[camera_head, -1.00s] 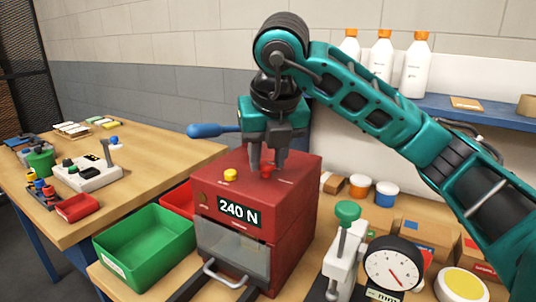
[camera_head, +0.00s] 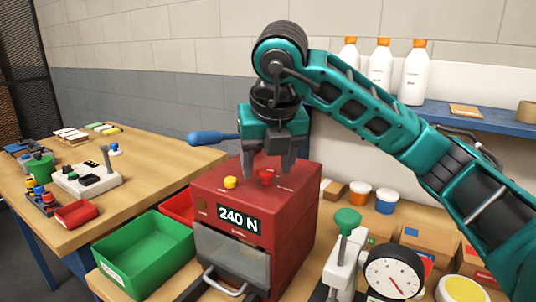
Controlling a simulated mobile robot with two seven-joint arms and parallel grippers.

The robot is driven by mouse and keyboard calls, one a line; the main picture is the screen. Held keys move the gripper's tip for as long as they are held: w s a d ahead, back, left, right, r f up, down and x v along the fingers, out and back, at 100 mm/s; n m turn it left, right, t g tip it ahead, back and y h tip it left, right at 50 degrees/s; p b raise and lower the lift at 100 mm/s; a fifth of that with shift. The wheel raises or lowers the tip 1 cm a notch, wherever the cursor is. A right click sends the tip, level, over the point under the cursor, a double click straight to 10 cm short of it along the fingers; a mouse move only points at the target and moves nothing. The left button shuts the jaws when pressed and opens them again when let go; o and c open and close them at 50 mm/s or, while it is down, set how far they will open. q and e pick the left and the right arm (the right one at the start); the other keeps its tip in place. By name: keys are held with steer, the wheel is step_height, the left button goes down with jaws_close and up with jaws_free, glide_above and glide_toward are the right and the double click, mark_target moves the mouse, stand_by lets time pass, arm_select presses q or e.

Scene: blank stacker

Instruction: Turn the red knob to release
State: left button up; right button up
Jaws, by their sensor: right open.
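The red knob (camera_head: 265,178) sits on top of the red machine (camera_head: 300,192), whose front display (camera_head: 239,219) reads 240 N. A yellow button (camera_head: 230,183) is to its left on the same top. My right gripper (camera_head: 268,173) points down over the machine, its two fingers apart, one on either side of the knob. A gap shows between each finger and the knob, and nothing is held. My left gripper is not in view.
A blue-handled lever (camera_head: 205,138) extends left behind my gripper. A green bin (camera_head: 145,250) stands left of the machine. A dial gauge (camera_head: 393,276) and green-topped press (camera_head: 347,218) stand to the right. White bottles (camera_head: 415,73) are on the back shelf.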

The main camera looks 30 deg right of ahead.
steer(key=p+v, duration=0.3)
steer(key=v, duration=1)
steer(key=shift+f, duration=0.15)
